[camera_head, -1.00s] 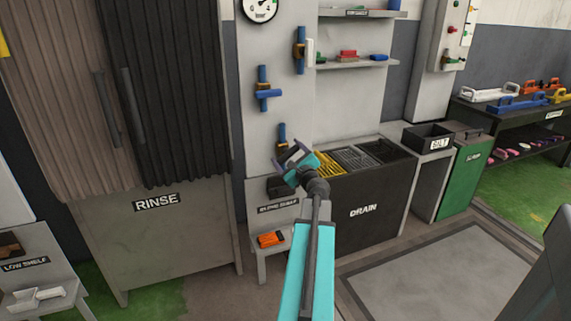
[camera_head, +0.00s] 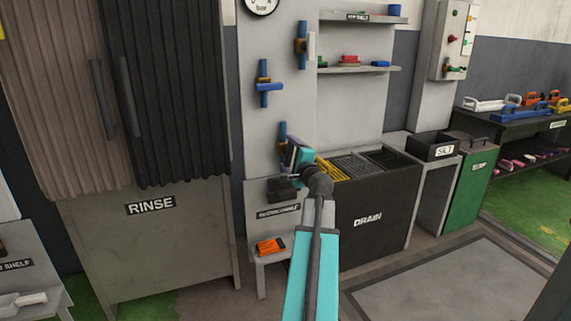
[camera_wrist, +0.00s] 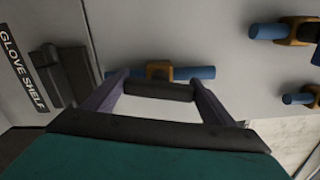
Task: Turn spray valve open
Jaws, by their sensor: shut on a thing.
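In the head view, three valves on blue pipes are mounted on the grey wall panel. The lowest valve (camera_head: 283,133) is partly hidden by my gripper (camera_head: 297,156). In the wrist view, its blue pipe and brass-coloured body (camera_wrist: 160,71) lie just beyond my fingers. My gripper (camera_wrist: 158,97) has its two purple fingers at either end of a dark bar (camera_wrist: 158,91). The bar seems to be this valve's handle, and the gripper is shut on it. No label naming the spray valve is readable.
Above are a valve with a blue lever (camera_head: 268,87) and one with a white lever (camera_head: 311,46). A glove shelf (camera_head: 280,212) is just below my gripper. The black drain bin (camera_head: 368,218) stands to the right, the rinse cabinet (camera_head: 150,240) to the left.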

